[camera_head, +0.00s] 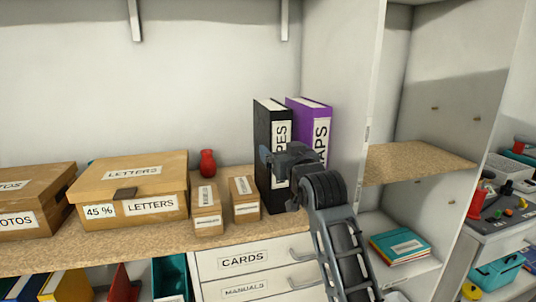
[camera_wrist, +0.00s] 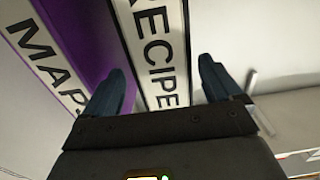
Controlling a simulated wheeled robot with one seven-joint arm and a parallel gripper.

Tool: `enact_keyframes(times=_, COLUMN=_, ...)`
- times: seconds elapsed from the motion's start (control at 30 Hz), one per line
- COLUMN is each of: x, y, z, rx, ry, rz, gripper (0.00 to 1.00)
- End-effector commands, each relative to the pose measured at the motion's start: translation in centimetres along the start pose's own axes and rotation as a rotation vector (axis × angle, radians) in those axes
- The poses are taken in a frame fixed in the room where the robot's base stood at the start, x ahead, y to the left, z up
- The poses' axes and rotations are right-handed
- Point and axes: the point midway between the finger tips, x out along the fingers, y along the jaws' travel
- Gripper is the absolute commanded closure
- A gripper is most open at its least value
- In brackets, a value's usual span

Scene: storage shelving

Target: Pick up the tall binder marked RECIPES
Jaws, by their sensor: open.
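The tall black binder marked RECIPES (camera_head: 264,150) stands upright on the wooden shelf, its label partly hidden behind my arm. In the wrist view the RECIPES binder (camera_wrist: 188,60) fills the middle, with its spine facing my gripper. My gripper (camera_wrist: 165,85) is open, with one dark finger on each side of the spine. The left finger lies near the line between the RECIPES binder and the purple MAPS binder (camera_wrist: 90,25). I cannot tell whether either finger touches a binder. In the head view my gripper (camera_head: 268,158) is in front of the spine, its fingers mostly hidden.
The purple binder (camera_head: 318,115) stands just right of the black one, close to the cabinet's side wall (camera_head: 345,90). Small cardboard boxes (camera_head: 244,190), a red vase (camera_head: 207,163) and a LETTERS box (camera_head: 130,180) stand to the left. Drawers (camera_head: 255,258) are below the shelf.

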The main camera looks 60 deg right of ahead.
Motion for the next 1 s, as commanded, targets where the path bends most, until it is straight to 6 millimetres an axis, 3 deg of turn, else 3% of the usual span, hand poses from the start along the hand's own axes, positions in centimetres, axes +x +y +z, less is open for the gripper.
enact_keyframes(times=0.4, x=5.0, y=-0.4, z=0.0, rx=0.001, ry=0.0, rz=-0.001, gripper=0.08)
enact_keyframes(times=0.7, x=5.4, y=-0.4, z=0.2, rx=0.0, ry=0.0, rz=-0.001, gripper=0.09)
enact_keyframes(times=1.0, x=5.3, y=-0.4, z=0.2, rx=0.0, ry=0.0, rz=-0.001, gripper=0.38)
